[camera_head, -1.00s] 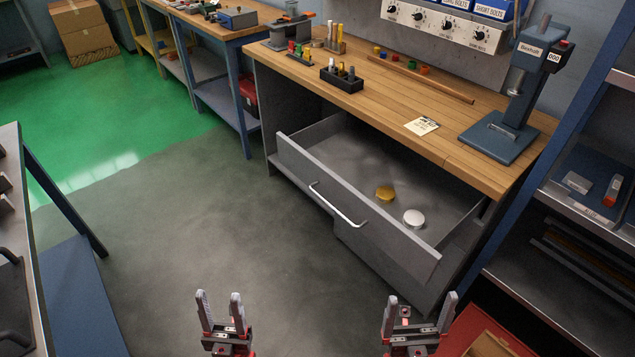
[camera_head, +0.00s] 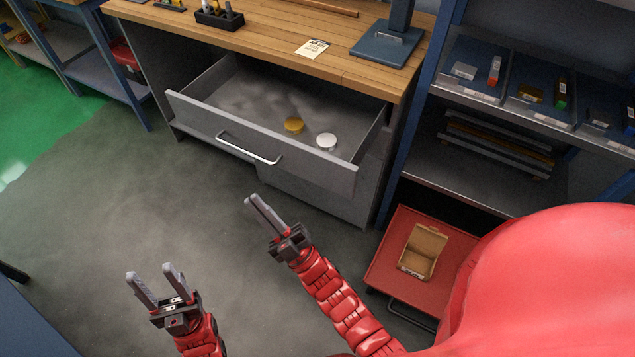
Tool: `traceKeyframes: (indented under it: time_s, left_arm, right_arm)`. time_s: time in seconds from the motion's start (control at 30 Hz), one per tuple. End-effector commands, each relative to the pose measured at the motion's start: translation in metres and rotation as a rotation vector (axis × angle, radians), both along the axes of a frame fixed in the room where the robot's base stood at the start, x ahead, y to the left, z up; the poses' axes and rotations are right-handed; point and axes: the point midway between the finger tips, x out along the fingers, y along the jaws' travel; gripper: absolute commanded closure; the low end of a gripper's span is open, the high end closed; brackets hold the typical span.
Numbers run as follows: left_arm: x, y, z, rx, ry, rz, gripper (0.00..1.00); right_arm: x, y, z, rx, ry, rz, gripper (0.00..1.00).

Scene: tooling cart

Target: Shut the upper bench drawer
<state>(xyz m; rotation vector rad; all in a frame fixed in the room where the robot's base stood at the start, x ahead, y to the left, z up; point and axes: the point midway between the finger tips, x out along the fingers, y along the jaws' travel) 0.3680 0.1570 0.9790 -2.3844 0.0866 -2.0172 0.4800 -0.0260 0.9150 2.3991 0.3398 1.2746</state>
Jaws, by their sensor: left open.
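The upper bench drawer (camera_head: 255,148) is a grey drawer pulled well out from under the wooden bench top. Its front panel has a silver bar handle (camera_head: 247,149). A gold disc (camera_head: 294,125) and a white disc (camera_head: 326,141) lie inside it. My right gripper (camera_head: 254,200) is in front of and below the drawer front, apart from it, its fingers close together with nothing between them. My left gripper (camera_head: 152,272) is open and empty, lower left over the floor, farther from the drawer.
The bench top (camera_head: 270,40) carries a black holder (camera_head: 219,18), a paper note (camera_head: 312,48) and a blue press stand (camera_head: 388,45). A blue shelf unit (camera_head: 490,160) stands right. A red cart (camera_head: 395,240) with an open cardboard box (camera_head: 424,250) is below it. Floor left is clear.

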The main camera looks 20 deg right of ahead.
Motion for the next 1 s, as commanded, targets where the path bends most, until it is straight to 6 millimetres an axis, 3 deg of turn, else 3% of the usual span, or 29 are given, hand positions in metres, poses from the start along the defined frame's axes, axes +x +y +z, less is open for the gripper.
traceKeyframes:
  time_s: [0.03,0.1,0.23,0.37,0.5,0.63,0.77,1.0]
  left_arm:
    - [0.000,0.000,-0.005,0.000,0.000,0.000,0.48]
    - [0.000,0.000,-0.008,0.000,0.000,0.000,0.48]
    - [0.000,0.000,-0.013,0.000,0.000,0.000,0.48]
    - [0.000,0.000,-0.019,0.000,0.000,0.000,0.48]
    - [0.000,0.000,-0.025,0.000,0.000,0.000,0.48]
    - [0.000,0.000,-0.031,0.000,0.000,0.000,0.48]
    - [0.000,0.000,-0.036,0.000,0.000,0.000,0.48]
    - [0.000,0.000,-0.044,0.000,0.000,0.000,0.48]
  right_arm:
    - [0.015,0.032,-0.026,-0.128,0.059,-0.022,1.00]
    - [0.036,0.069,-0.067,-0.341,0.138,-0.082,1.00]
    - [0.061,0.112,-0.143,-0.760,0.214,-0.216,1.00]
    - [0.080,0.122,-0.205,-1.181,0.222,-0.386,1.00]
    - [0.096,0.101,-0.242,-1.612,0.199,-0.615,1.00]
    - [0.102,0.065,-0.240,-1.964,0.189,-0.865,1.00]
    - [0.093,0.024,-0.209,-2.249,0.241,-1.136,1.00]
    - [0.030,-0.038,-0.144,-2.553,0.558,-1.494,1.00]
